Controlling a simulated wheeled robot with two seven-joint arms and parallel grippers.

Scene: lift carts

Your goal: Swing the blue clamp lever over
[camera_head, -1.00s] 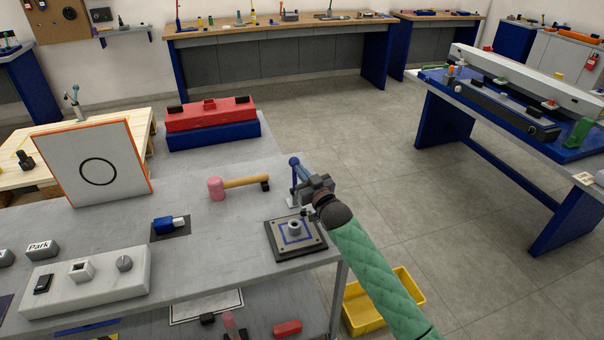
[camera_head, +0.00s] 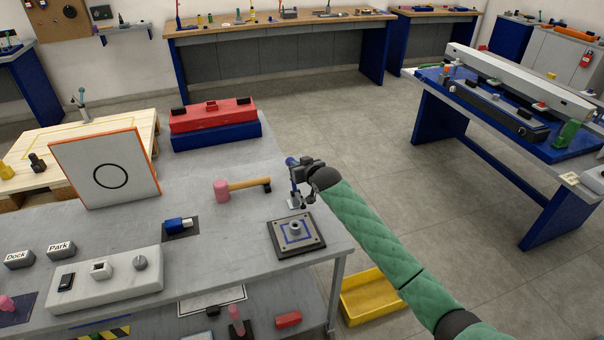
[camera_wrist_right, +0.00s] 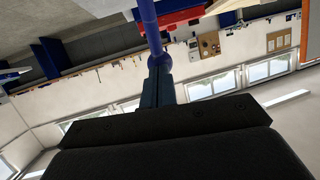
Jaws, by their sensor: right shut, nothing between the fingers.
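The blue clamp lever (camera_head: 291,162) stands near the far right edge of the grey bench, on a small pale metal base (camera_head: 299,203). My right gripper (camera_head: 297,171) is at the lever and hides much of its shaft in the head view. In the right wrist view the lever's blue shaft (camera_wrist_right: 149,22) runs down from the top edge to a round knob (camera_wrist_right: 162,59). The shut fingers (camera_wrist_right: 159,84) sit right at that knob, with nothing between them. Contact cannot be told for certain. My left gripper is not in view.
A square plate with a ring fitting (camera_head: 296,236) lies just in front of the clamp. A pink-headed mallet (camera_head: 222,191) lies to its left, and a red case (camera_head: 212,113) stands further back. A yellow bin (camera_head: 370,296) is on the floor at right.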

